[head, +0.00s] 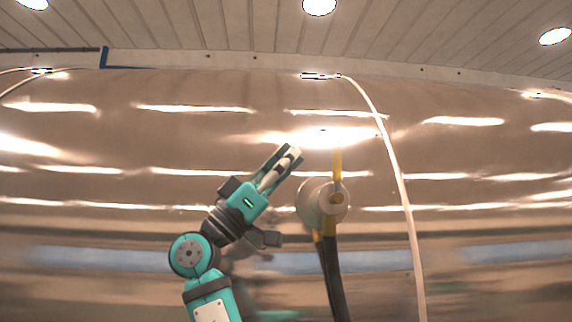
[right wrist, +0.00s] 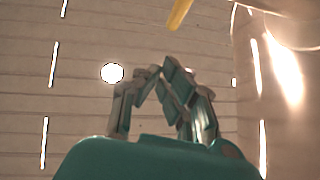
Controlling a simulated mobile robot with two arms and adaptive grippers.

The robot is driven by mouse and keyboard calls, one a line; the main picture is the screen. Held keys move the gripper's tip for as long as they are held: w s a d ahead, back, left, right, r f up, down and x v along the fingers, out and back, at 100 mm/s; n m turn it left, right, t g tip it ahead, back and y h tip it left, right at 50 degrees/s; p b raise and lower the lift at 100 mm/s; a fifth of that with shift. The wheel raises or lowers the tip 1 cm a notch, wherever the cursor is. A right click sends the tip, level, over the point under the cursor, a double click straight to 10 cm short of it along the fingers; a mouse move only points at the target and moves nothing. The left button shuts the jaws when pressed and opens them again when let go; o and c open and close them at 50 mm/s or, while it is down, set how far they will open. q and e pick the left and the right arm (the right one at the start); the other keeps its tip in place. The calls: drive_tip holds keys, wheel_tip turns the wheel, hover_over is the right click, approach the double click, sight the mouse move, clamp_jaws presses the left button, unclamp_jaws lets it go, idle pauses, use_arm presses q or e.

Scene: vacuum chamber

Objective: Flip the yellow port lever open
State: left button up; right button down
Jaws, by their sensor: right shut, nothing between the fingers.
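The yellow port lever (head: 338,163) stands upright above the round metal port (head: 318,203) on the shiny chamber wall. My right gripper (head: 291,152) is raised to the left of the lever, apart from it, with its fingers together and empty. In the right wrist view the fingertips (right wrist: 162,68) meet near the middle, and the lever's yellow end (right wrist: 180,14) shows at the top, clear of the fingers. The lever's lower end is partly hard to make out against the port. My left gripper is in neither view.
A black hose (head: 334,280) with a yellow upper part hangs below the port. A pale cable (head: 397,180) runs down the chamber wall (head: 480,145) to the right of the port. The space between my gripper and the lever is clear.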

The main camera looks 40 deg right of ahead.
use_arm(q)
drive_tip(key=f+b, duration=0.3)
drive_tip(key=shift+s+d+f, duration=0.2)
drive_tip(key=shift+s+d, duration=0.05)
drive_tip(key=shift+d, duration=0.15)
use_arm(e)
drive_tip(key=v, duration=0.8)
drive_tip(key=shift+f, duration=0.35)
